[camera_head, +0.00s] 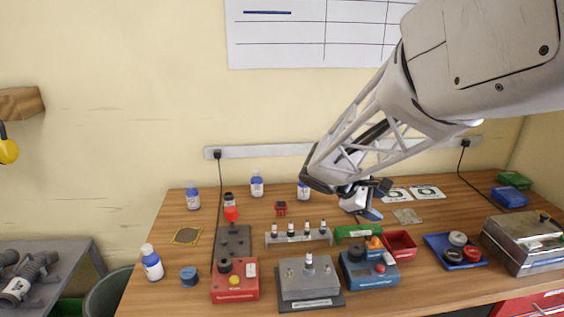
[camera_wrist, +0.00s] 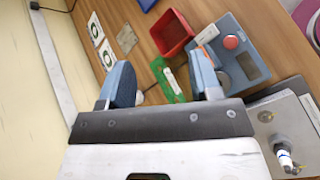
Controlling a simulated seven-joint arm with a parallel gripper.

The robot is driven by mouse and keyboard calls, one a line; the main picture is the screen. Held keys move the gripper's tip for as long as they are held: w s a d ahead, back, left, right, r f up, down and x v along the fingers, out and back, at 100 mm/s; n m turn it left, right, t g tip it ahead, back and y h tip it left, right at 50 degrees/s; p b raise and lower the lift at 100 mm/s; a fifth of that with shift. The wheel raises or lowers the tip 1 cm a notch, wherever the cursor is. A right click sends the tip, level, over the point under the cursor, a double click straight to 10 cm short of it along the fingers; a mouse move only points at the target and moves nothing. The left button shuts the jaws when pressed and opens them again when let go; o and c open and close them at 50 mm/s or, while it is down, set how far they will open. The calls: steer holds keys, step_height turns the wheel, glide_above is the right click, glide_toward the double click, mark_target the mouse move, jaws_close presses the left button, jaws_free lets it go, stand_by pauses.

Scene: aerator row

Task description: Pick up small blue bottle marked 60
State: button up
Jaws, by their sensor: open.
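Several small blue bottles with white caps and labels stand on the table: one at the back left (camera_head: 193,199), one at the back middle (camera_head: 257,187), one further right (camera_head: 303,192) and one at the front left (camera_head: 152,265). Their label markings are too small to read, so I cannot tell which is marked 60. My gripper (camera_head: 375,203) is open and empty above the back of the table, right of the bottles. In the wrist view its two blue-grey fingers (camera_wrist: 164,80) stand apart, and no blue bottle shows there.
A rack of small vials (camera_head: 298,237), a red device (camera_head: 236,284), a grey stirrer block (camera_head: 310,283) and a blue device (camera_head: 369,271) fill the front. A green block (camera_head: 356,232) and red tray (camera_head: 400,245) lie below my gripper. The wall bounds the back.

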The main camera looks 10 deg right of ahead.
steer(key=w+f+n+t+h, duration=0.3)
steer(key=w+f+n, duration=0.2)
steer(key=w, duration=0.7)
steer(key=w+f+n+t+h, duration=0.3)
steer(key=w+f+n, duration=0.3)
steer(key=w, duration=0.6)
steer(key=shift+w+a+f+n+t, duration=0.2)
steer(key=shift+a+n+t, duration=0.15)
steer(key=shift+n+t, duration=0.05)
steer(key=shift+x, duration=1.3)
steer(key=shift+d, duration=0.1)
steer(key=shift+x, duration=2.5)
steer(key=shift+s, duration=0.1)
